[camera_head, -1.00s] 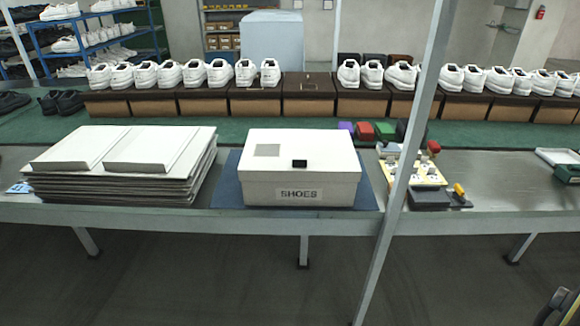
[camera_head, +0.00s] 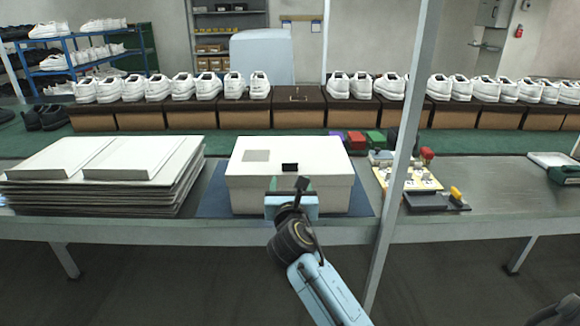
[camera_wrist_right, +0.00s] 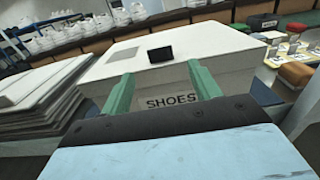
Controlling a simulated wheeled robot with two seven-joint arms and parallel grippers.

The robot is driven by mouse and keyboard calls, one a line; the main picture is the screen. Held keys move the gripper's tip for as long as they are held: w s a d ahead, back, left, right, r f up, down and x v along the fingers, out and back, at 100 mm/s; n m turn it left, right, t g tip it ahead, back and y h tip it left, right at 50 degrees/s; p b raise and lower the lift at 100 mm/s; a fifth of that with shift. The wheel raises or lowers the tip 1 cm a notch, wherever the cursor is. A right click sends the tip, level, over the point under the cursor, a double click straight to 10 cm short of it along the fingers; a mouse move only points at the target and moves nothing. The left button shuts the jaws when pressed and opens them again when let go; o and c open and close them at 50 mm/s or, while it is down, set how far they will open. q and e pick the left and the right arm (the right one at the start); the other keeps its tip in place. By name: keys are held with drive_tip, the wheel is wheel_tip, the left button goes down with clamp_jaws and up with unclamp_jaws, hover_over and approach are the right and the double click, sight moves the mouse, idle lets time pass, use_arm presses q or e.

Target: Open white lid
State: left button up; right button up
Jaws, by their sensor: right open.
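The white shoe box (camera_head: 250,190) stands closed on a dark blue mat (camera_head: 213,203) on the table. Its white lid (camera_head: 320,152) lies flat on top, with a grey square and a small black tab (camera_head: 289,167) at its front edge. My right gripper (camera_head: 290,187) is in front of the box, just below the tab, and hides most of the front label. In the right wrist view its green fingers (camera_wrist_right: 160,72) are apart and empty, with the lid, the black tab (camera_wrist_right: 160,54) and the SHOES label (camera_wrist_right: 172,101) beyond them. My left gripper is not in view.
A stack of white flat boards (camera_head: 105,180) lies left of the box. A grey post (camera_head: 400,140) stands in front of the table, right of the box. Small coloured items and a yellow tray (camera_head: 410,179) lie right of it. White shoes on boxes line the back.

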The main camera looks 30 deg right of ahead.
sight(290, 167)
drive_tip(key=b+x, duration=0.3)
drive_tip(key=x, duration=0.6)
drive_tip(key=shift+w+d+f, duration=0.1)
drive_tip(key=shift+w+d, duration=0.05)
drive_tip(key=shift+w, duration=0.25)
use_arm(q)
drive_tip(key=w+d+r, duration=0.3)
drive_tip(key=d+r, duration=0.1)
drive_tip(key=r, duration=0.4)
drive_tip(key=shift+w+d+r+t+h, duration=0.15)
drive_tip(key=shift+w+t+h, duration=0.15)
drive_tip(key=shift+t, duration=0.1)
use_arm(e)
drive_tip(key=shift+x, duration=0.75)
drive_tip(key=shift+c, duration=0.4)
clamp_jaws()
